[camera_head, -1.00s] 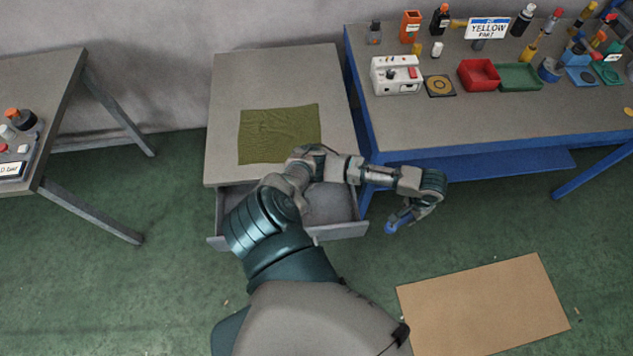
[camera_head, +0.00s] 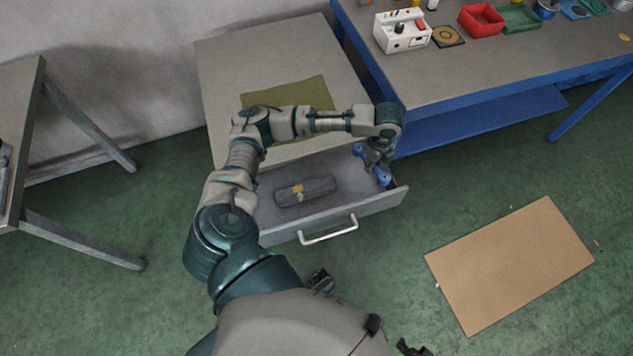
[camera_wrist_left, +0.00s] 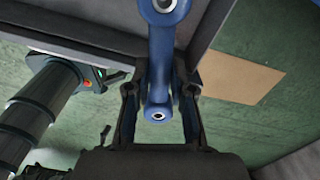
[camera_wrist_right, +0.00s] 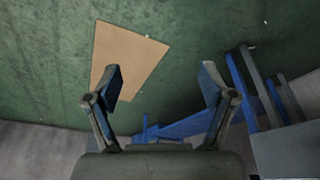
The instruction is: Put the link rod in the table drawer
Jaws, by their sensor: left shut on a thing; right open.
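The link rod is a blue bar with a ring at each end. My left gripper (camera_head: 374,152) is shut on the link rod (camera_head: 380,174), and holds it by the right end of the open table drawer (camera_head: 375,211). In the left wrist view the rod (camera_wrist_left: 161,50) lies between the two fingers (camera_wrist_left: 160,98), one ring near the palm and the other beyond. The drawer is pulled out, with a silver handle on its front. Whether the rod touches the drawer I cannot tell. My right gripper (camera_wrist_right: 160,76) is open and empty, over the floor in its wrist view.
A grey block with a yellow mark (camera_head: 305,191) lies in the drawer. A green cloth (camera_head: 290,94) lies on the table top (camera_head: 225,75) above. A blue-framed workbench (camera_head: 460,85) stands close on the right. A cardboard sheet (camera_head: 510,265) lies on clear floor.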

